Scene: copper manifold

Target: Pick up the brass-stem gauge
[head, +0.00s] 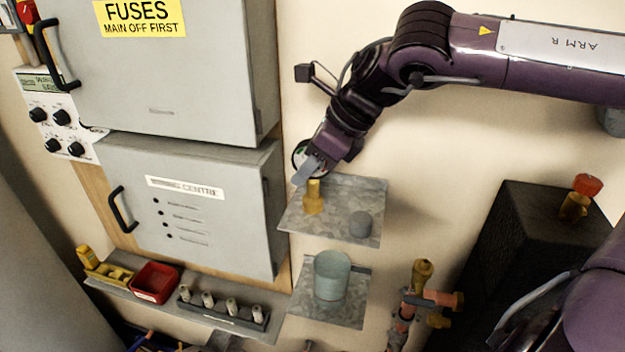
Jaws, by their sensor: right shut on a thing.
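The gauge shows as a round dial with a dark rim (299,154) at the top edge of the upper metal shelf (345,188). A brass stem piece (313,198) stands upright just below it on the left part of that shelf. My right gripper (309,171) reaches down from the upper right and is shut on the gauge. Its grey finger covers part of the dial and the join between dial and brass. I cannot tell whether the brass touches the shelf. My left gripper is not in view.
A grey-green cup (332,275) stands on the lower shelf. Grey cabinets (185,205) are close on the left. Copper pipework (407,308) is at the lower middle, and a dark block (515,235) stands right.

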